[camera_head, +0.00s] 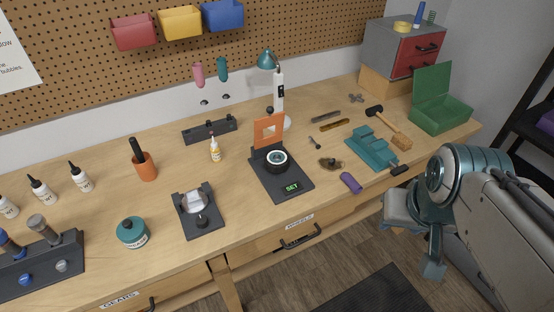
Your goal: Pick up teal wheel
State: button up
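I cannot make out a clearly teal wheel. A dark, wheel-like ring with a pale centre (276,158) sits on a black stand (281,180) with an orange upright plate and a green "SET" display. A round teal container (132,232) with a dark top and a pale label stands at the front left of the bench. A teal, blocky vise-like tool (371,148) lies at the right. My teal and grey arm is at the lower right, off the bench's front edge. Its end (433,267) hangs low, apart from these things; its fingers are not clear.
The wooden bench (330,205) has bare patches around the tools. A black device (198,210) stands left of the stand. A purple cylinder (350,182), a mallet (390,128) and an open green box (440,112) are at right. An orange cup (146,167) stands at left.

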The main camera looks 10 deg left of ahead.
aim_at(272, 165)
jog(key=z, duration=1.15)
jog(key=i, duration=1.3)
jog(key=u, duration=3.6)
jog(key=i, duration=0.5)
jog(key=z, duration=0.05)
